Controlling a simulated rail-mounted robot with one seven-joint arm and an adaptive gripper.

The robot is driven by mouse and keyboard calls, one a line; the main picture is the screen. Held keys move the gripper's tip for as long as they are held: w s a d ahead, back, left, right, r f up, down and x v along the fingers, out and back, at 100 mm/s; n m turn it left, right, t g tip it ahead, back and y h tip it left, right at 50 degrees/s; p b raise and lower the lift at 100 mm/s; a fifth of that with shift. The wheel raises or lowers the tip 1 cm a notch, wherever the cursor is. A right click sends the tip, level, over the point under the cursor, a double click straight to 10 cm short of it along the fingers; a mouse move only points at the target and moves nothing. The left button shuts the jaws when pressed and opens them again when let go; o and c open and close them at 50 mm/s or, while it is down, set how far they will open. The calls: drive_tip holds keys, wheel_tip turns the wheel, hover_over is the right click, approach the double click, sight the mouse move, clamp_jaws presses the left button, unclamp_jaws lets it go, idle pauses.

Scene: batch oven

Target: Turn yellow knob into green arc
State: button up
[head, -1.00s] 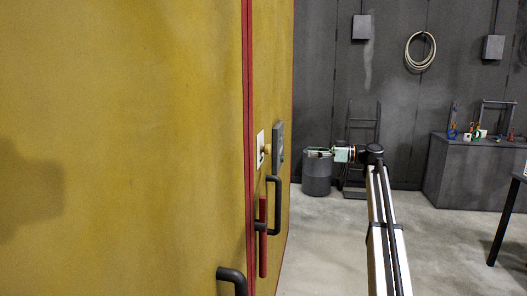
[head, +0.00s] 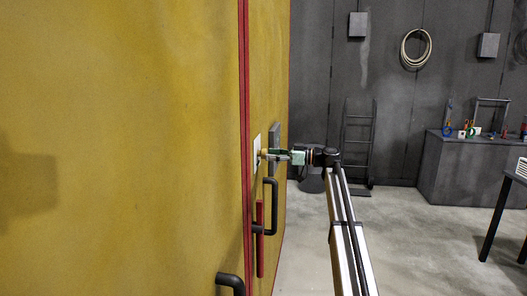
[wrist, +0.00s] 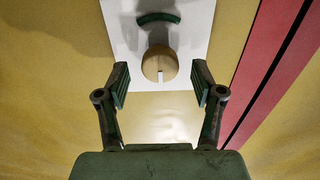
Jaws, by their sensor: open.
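The yellow knob (wrist: 160,64) is round and pale yellow in the wrist view, with a light pointer mark on its lower side. It sits on a white plate (wrist: 117,25) on the oven front. The green arc (wrist: 158,18) is on the plate above the knob in that view, on the side opposite the mark. My gripper (wrist: 161,84) is open, one finger on each side of the knob's lower part, with gaps visible. In the head view my gripper (head: 266,154) is at the white plate (head: 257,155), and the knob is mostly hidden by it.
A grey box (head: 275,148) is on the oven front just beyond the plate. A black handle (head: 271,205) and a red bar (head: 260,240) are below. The red seam (wrist: 268,70) runs beside the plate. Open floor (head: 410,240) lies to the right.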

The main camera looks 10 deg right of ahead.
sight(264, 154)
drive_tip(key=shift+p+x, duration=0.4)
drive_tip(key=shift+x, duration=1.4)
drive_tip(key=shift+c, duration=0.4)
drive_tip(key=c, duration=1.1)
